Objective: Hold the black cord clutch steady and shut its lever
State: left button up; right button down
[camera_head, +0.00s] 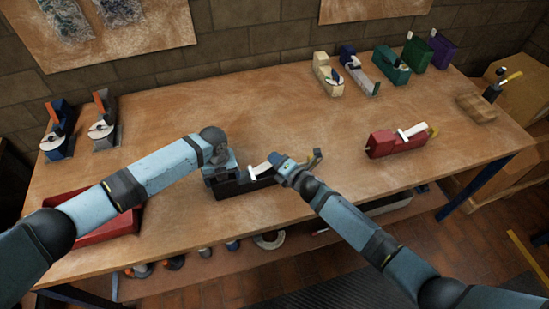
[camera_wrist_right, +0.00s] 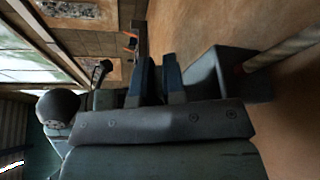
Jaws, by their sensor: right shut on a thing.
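The black cord clutch (camera_head: 262,188) lies near the front edge of the workbench, partly covered by my arms. Its white lever (camera_head: 260,170) slants up over the body toward my right gripper (camera_head: 285,169). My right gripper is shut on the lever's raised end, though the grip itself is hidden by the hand. In the right wrist view, my two dark fingers (camera_wrist_right: 158,80) stand close together beside a dark block. My left gripper (camera_head: 222,178) is at the clutch's left end; its fingers are too hidden to tell whether they are open.
A red clutch (camera_head: 395,143) with a white lever lies to the right. Several coloured clutches, including a green one (camera_head: 391,66), stand at the back right. Two dispenser-like devices (camera_head: 103,128) stand at the left. A red tray (camera_head: 98,232) sits front left. The middle back is clear.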

jog(key=shift+f, duration=0.1)
dwell(0.4)
jog(key=c, duration=1.2)
grip_release()
jog(key=v, duration=1.2)
